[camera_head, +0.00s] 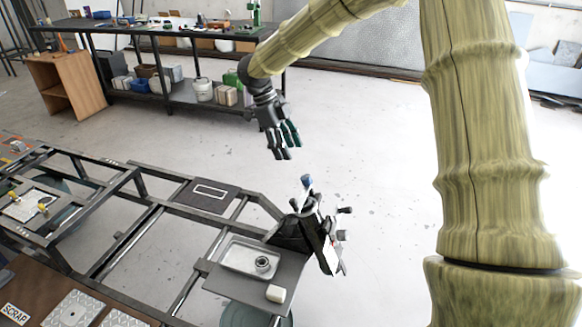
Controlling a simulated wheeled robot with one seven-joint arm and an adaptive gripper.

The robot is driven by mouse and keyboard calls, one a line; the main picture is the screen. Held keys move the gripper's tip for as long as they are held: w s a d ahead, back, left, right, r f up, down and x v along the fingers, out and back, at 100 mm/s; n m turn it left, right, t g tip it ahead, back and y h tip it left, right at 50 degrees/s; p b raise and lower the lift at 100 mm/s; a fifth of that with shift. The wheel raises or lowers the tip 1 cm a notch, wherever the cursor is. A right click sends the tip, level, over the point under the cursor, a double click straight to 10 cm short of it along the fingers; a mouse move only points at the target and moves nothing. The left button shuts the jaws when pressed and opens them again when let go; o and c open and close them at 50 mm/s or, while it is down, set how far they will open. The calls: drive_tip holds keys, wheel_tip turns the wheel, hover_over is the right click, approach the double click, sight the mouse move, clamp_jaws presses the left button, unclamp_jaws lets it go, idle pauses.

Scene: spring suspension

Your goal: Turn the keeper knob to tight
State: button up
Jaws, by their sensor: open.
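A dark fixture (292,234) stands at the right end of the metal frame, with several small knobs and rods sticking out. A blue-topped knob (307,182) rises from its top. Dark knobs (344,210) stick out on its right side. I cannot tell which one is the keeper knob, nor how tight any is turned. My gripper (286,150) points down, open and empty, above and slightly left of the blue-topped knob, apart from it.
A tray (237,257) with a round metal part (262,264) and a pale block (276,293) lie left of and below the fixture. The open metal frame (150,215) extends left. A dark workbench (160,30) stands behind. The floor right of the fixture is clear.

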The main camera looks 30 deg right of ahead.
sight(305, 176)
drive_tip(key=shift+t, duration=0.3)
drive_tip(key=s+f, duration=0.1)
drive_tip(key=s, duration=0.1)
drive_tip(key=s+d+f+p, duration=0.1)
drive_tip(key=s, duration=0.1)
drive_tip(key=s+d+f, duration=0.1)
drive_tip(key=s+f, duration=0.1)
drive_tip(key=s, duration=0.1)
drive_tip(key=shift+d+p, duration=0.2)
drive_tip(key=shift+p, duration=0.15)
drive_tip(key=f, duration=0.1)
drive_tip(key=w+f, duration=0.1)
drive_tip(key=f, duration=0.1)
drive_tip(key=w+f, duration=0.1)
drive_tip(key=f, duration=0.1)
drive_tip(key=shift+w+d, duration=0.25)
drive_tip(key=shift+d, duration=0.1)
drive_tip(key=shift+s+a+r, duration=0.1)
drive_tip(key=shift+s+r, duration=0.65)
drive_tip(key=shift+s, duration=0.25)
drive_tip(key=shift+w+a+f, duration=0.1)
drive_tip(key=shift+w+f, duration=0.45)
drive_tip(key=shift+w, duration=0.2)
drive_tip(key=c, duration=0.7)
drive_tip(key=shift+w, duration=0.1)
drive_tip(key=c, duration=0.3)
drive_tip(key=shift+s+r, duration=0.1)
drive_tip(key=shift+s, duration=0.15)
drive_tip(key=shift+w+d, duration=0.1)
drive_tip(key=shift+d, duration=0.1)
